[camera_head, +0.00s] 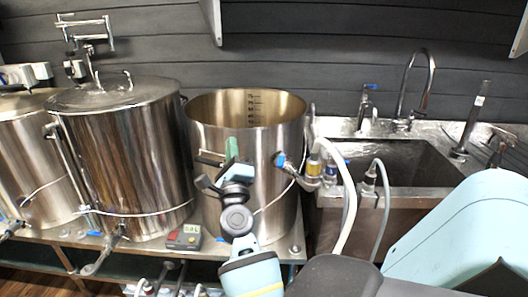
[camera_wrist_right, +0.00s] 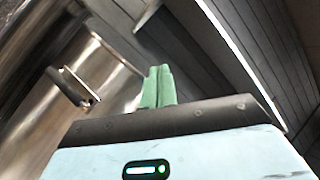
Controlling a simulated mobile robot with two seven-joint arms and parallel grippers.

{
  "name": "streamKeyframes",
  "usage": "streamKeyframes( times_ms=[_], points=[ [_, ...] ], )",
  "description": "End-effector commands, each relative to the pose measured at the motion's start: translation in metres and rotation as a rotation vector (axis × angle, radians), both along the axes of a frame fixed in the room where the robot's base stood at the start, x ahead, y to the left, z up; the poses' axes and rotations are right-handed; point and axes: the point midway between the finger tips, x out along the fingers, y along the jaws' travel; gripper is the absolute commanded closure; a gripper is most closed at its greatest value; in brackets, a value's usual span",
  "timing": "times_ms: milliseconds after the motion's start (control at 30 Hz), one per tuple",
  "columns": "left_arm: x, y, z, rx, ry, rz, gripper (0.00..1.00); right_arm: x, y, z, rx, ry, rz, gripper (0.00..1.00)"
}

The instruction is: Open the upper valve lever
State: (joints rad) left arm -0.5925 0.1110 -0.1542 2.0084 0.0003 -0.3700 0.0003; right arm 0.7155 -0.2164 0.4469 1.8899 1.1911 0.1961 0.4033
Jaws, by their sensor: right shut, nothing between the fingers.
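A valve with a small blue lever (camera_head: 280,160) sits high on the right side of the open steel pot (camera_head: 200,190) in the head view. My right gripper (camera_head: 231,149) is in front of this pot, left of the blue lever and apart from it. Its green fingers are together and empty, and they also show shut in the right wrist view (camera_wrist_right: 157,88). The blue lever is not discernible in the wrist view. My left gripper is not in view.
A metal handle (camera_head: 209,158) on the pot is close to my right gripper. A lidded pot (camera_head: 125,160) stands to the left. Yellow and blue hose fittings (camera_head: 314,164) with a pale hose (camera_head: 348,200) are right of the lever, before the sink (camera_head: 400,165).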

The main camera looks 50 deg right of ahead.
Motion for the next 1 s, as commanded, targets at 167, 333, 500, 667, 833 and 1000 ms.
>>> streamKeyframes(
  times_ms=[167, 333, 500, 667, 833, 1000],
  points=[
    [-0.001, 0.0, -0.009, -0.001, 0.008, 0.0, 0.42, 0.05, 0.039, -0.008, -0.334, 0.27, 0.01, 1.0],
    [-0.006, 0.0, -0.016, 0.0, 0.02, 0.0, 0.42, 0.094, 0.071, -0.031, -0.642, 0.546, 0.02, 1.0],
    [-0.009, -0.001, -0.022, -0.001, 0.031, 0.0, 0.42, 0.129, 0.093, -0.067, -0.933, 0.841, 0.029, 1.0],
    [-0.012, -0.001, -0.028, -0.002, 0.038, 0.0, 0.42, 0.151, 0.101, -0.106, -1.185, 1.135, 0.032, 1.0],
    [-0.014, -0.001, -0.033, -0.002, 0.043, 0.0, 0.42, 0.16, 0.096, -0.145, -1.42, 1.469, 0.031, 1.0],
    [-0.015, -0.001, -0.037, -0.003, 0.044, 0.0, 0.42, 0.154, 0.077, -0.173, -1.605, 1.825, 0.02, 1.0]
  ],
)
